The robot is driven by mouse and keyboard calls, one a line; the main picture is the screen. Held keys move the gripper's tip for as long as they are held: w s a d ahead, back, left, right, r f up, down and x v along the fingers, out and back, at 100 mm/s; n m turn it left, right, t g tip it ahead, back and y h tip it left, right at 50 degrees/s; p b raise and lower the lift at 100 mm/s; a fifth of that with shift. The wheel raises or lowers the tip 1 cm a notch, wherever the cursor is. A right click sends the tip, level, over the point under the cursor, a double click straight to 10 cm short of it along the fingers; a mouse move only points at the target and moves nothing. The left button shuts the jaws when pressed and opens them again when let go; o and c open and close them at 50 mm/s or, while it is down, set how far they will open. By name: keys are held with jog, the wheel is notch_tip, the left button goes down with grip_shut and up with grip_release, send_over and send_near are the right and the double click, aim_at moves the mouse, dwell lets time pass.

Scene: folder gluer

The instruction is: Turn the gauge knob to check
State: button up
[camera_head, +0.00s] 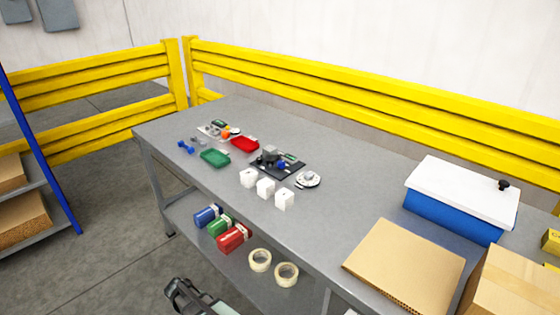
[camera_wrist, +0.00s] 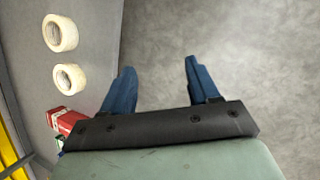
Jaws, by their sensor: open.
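A small device on a dark base plate (camera_head: 289,166) stands on the grey table in the head view, with a grey block (camera_head: 270,154) and a blue part (camera_head: 282,165) on it. A round white-and-grey piece (camera_head: 308,179) lies just right of the plate. I cannot tell which of these is the gauge knob. My gripper (camera_wrist: 155,78) shows in the wrist view with two blue fingers spread apart and nothing between them. It is over the floor, beside the lower shelf, apart from the device. In the head view, part of my arm shows at the bottom.
Three white cubes (camera_head: 265,187) stand in front of the plate. A green tray (camera_head: 215,158) and a red tray (camera_head: 245,144) lie to the left. A blue box with a white lid (camera_head: 450,220) and cardboard (camera_head: 405,262) occupy the right. Tape rolls (camera_head: 260,260) lie on the lower shelf. Yellow rails (camera_head: 330,85) stand behind.

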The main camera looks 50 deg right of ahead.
jog(key=w+d+r+n+t+h, duration=0.1)
jog(key=w+d+r, duration=0.3)
jog(key=w+r, duration=0.45)
jog(key=w+d+r+n+t+h, duration=0.1)
jog(key=w+d+r+h, duration=0.15)
jog(key=w+r, duration=0.6)
jog(key=w+d+r+t+h, duration=0.1)
jog(key=w+d+r, duration=0.3)
jog(key=w+r, duration=0.45)
jog(key=w+d+r+t+h, duration=0.1)
jog(key=w+d+r, duration=0.45)
jog(key=r, duration=0.55)
jog(key=shift+g, duration=0.7)
jog(key=d+r, duration=0.5)
jog(key=shift+w+d, duration=0.15)
jog(key=s+d+r+g+y, duration=0.15)
jog(key=s+d+r, duration=0.3)
jog(key=d, duration=0.45)
notch_tip(320, 180, up, 6)
jog(key=n+g+y, duration=0.1)
jog(key=n+y, duration=0.2)
jog(key=y, duration=0.2)
send_over(281, 162)
jog(key=w+a, duration=0.4)
jog(key=x, duration=1.3)
jog(key=shift+s+d, duration=0.25)
jog(key=c, duration=1)
